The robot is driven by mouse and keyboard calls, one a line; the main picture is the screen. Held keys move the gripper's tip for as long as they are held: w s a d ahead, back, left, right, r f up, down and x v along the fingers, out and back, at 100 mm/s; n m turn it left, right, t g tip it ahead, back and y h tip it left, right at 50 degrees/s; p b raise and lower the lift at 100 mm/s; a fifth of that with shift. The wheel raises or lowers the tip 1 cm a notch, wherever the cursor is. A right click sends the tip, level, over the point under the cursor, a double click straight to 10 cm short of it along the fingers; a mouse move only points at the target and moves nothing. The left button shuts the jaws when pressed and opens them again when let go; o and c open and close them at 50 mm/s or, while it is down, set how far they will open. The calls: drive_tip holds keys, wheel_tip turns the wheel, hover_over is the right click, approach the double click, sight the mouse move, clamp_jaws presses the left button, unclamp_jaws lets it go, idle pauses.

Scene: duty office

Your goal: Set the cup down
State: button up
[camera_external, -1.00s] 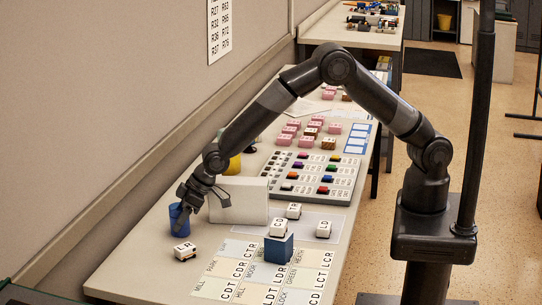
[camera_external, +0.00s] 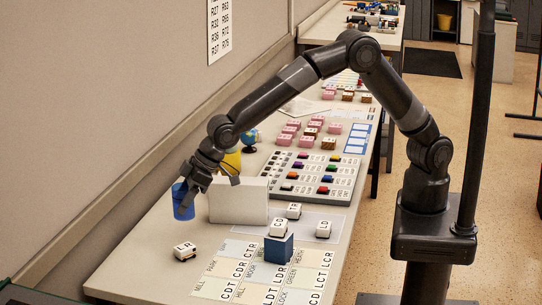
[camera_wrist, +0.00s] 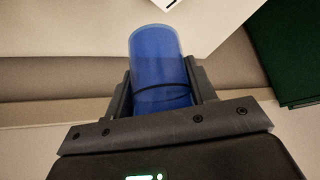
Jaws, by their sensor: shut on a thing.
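The blue cup (camera_external: 184,202) is at the left side of the long table (camera_external: 140,262), near the wall. My gripper (camera_external: 190,187) is shut on the cup from above and behind. In the wrist view the cup (camera_wrist: 160,62) sits between the two fingers of my gripper (camera_wrist: 163,88), with a dark line across its side. The cup looks lifted, with its base near or above the tabletop; the exact gap cannot be told.
A white-topped block lettered cube (camera_external: 185,251) lies in front of the cup. A pale upright panel (camera_external: 238,201) stands right of it. A blue block (camera_external: 278,248) bears another lettered cube (camera_external: 279,228). A yellow object (camera_external: 232,161) and a small globe (camera_external: 250,139) stand behind.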

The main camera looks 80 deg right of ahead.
drive_tip(key=a+f, duration=0.2)
drive_tip(key=a, duration=0.2)
drive_tip(key=s+a+f, duration=0.1)
drive_tip(key=a+f, duration=0.1)
drive_tip(key=a, duration=0.2)
drive_tip(key=s+a+f, duration=0.1)
drive_tip(key=a+f, duration=0.2)
drive_tip(key=a, duration=0.1)
drive_tip(key=shift+s+a, duration=0.15)
drive_tip(key=shift+a, duration=0.05)
drive_tip(key=shift+f, duration=1.95)
drive_tip(key=shift+f, duration=0.1)
drive_tip(key=o, duration=1)
drive_tip(key=shift+c, duration=0.2)
drive_tip(key=shift+r, duration=0.3)
drive_tip(key=v, duration=1.1)
drive_tip(key=shift+s+d+r, duration=0.2)
drive_tip(key=shift+r, duration=0.05)
